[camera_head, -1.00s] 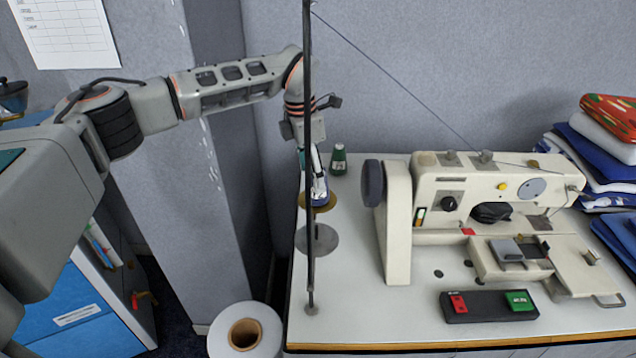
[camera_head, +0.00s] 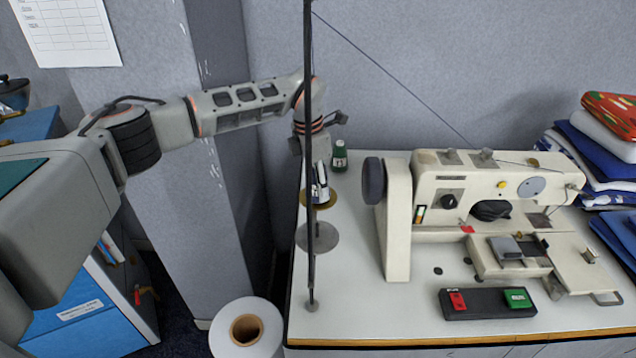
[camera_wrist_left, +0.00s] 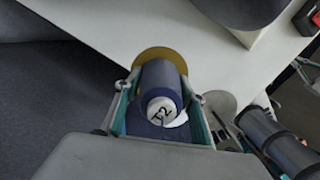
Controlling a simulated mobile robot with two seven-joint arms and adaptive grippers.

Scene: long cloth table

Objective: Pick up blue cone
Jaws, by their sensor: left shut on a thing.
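The blue cone (camera_wrist_left: 160,87) shows between the fingers of my left gripper (camera_wrist_left: 160,104) in the left wrist view. Its pale end, marked "T2", faces the camera. The gripper is shut on it. A gold disc (camera_wrist_left: 145,61) lies just beyond the cone; I cannot tell whether they touch. In the head view my left gripper (camera_head: 319,186) is behind the thin black pole and over the gold disc (camera_head: 330,201), and the cone is mostly hidden.
A dark upright pole (camera_head: 310,255) stands close to the gripper. A green cone (camera_head: 339,157) is just behind. A grey disc (camera_head: 325,238) lies in front. The sewing machine (camera_head: 397,230) is to the right, with a black switch box (camera_head: 478,309) before it.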

